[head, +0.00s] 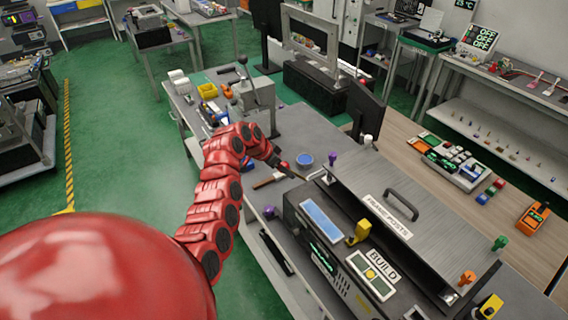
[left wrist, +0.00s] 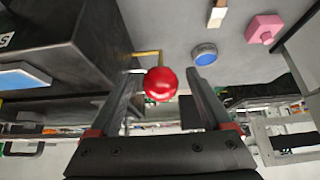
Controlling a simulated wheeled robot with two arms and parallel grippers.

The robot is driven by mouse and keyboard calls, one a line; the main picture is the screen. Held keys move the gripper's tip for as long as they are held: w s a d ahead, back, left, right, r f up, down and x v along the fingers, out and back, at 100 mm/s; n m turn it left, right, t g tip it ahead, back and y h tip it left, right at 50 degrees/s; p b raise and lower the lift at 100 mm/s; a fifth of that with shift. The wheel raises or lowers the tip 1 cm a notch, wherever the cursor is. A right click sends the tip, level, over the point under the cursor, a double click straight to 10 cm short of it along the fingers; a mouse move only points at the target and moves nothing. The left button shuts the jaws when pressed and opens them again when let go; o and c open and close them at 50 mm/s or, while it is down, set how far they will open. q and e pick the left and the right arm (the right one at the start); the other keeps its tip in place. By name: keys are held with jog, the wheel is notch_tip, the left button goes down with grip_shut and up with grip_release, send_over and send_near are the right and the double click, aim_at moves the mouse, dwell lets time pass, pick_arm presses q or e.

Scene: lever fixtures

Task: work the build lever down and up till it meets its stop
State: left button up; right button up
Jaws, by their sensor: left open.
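The lever is a short brass rod with a red ball knob (head: 284,165) beside the dark machine (head: 290,210), whose top carries a BUILD label (head: 383,265). My right gripper is not in view.
A blue round dish (head: 305,159) lies near the lever on the grey bench. Purple (head: 333,156), yellow (head: 360,232), orange (head: 467,278) and green (head: 500,242) knobs or handles stand around the machine. A metal cover (head: 400,190) with a black handle spans its back.

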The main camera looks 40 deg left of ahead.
pick_arm(q)
jog(key=shift+w+f, duration=0.2)
jog(key=shift+f, duration=0.05)
jog(key=shift+s+r, duration=0.1)
jog(key=shift+s, duration=0.1)
jog(key=shift+w, duration=0.1)
jog(key=shift+r, duration=0.2)
jog(key=shift+b+v, duration=0.8)
jog(key=shift+v, duration=2.05)
